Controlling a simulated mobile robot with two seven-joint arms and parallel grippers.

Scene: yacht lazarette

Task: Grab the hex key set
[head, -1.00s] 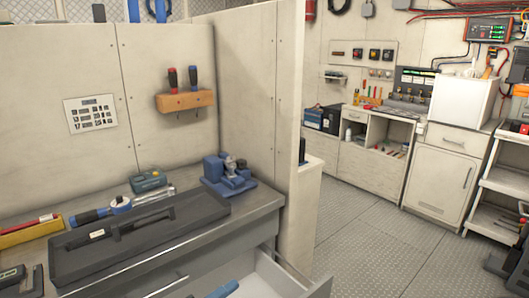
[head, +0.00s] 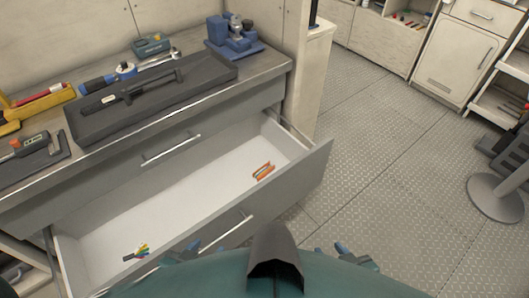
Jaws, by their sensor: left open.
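The drawer (head: 240,206) is open below the workbench. An orange item with metal parts (head: 263,171) lies in its right part; it looks like a folding hex key set. A small multicoloured item with a dark end (head: 137,251) lies near the drawer's front left; it is too small to identify. My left gripper (head: 190,254) is at the bottom edge of the head view, by the drawer's front, open and empty. My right gripper (head: 356,258) is to the right of the drawer above the floor, partly hidden by my arm; its jaw gap is unclear.
The benchtop holds a long dark tool case (head: 150,98), a blue vise (head: 233,38), a yellow tray (head: 35,105) and other tools. The drawer's raised front and right corner stand near my arms. Open metal floor (head: 390,150) lies to the right.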

